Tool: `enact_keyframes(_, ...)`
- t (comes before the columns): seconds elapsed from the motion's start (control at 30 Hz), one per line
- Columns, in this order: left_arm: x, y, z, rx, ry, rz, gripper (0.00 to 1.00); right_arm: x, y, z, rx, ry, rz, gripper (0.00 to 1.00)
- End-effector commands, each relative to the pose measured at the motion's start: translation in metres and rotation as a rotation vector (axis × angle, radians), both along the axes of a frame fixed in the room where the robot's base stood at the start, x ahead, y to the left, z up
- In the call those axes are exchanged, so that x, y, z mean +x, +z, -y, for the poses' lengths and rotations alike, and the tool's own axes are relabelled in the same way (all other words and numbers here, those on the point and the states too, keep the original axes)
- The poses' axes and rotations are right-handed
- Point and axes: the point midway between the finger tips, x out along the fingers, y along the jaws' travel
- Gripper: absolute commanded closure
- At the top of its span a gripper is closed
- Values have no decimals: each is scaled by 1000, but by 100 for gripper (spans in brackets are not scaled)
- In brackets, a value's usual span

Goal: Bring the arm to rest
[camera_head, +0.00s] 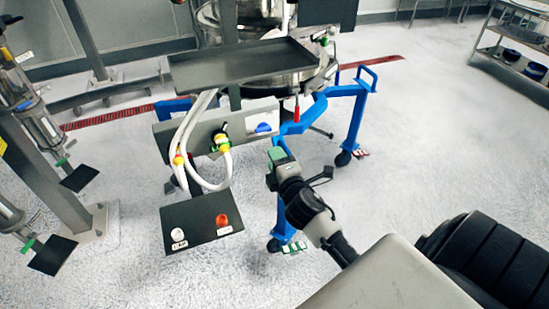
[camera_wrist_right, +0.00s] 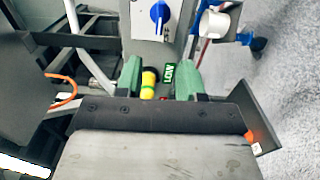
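My right arm reaches in from the lower right of the head view. Its gripper (camera_head: 277,156), with green fingertips, is in the air in front of the sifter, right of the control box. In the right wrist view the two green fingers of the right gripper (camera_wrist_right: 158,66) stand apart with nothing held between them. A yellow hose fitting (camera_wrist_right: 149,84) shows beyond the gap. My left arm and gripper are not in view.
The sifter has a grey tray (camera_head: 240,63), a blue wheeled frame (camera_head: 355,115), a blue knob (camera_head: 263,127) and white hoses (camera_head: 187,130). A black button box (camera_head: 200,222) hangs in front. Cylinder equipment (camera_head: 40,128) stands left.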

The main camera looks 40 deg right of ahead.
Motion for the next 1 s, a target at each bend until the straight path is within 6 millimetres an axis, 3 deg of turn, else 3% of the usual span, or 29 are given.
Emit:
enact_keyframes(0.27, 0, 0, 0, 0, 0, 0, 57, 0, -1, 0, 3, 0, -2, 62)
enact_keyframes(0.37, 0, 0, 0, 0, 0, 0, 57, 0, -18, -1, 38, 1, -33, 62)
enact_keyframes(0.47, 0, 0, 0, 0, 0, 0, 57, -4, -64, -4, 128, 1, -114, 62)
enact_keyframes(0.67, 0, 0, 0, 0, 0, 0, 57, -43, -205, -21, 429, -46, -370, 62)
enact_keyframes(0.8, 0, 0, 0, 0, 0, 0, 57, -97, -297, -37, 639, -132, -548, 62)
enact_keyframes(0.87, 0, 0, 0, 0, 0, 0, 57, -126, -333, -45, 725, -180, -620, 62)
enact_keyframes(1.0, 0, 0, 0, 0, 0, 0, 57, -204, -405, -64, 906, -325, -780, 62)
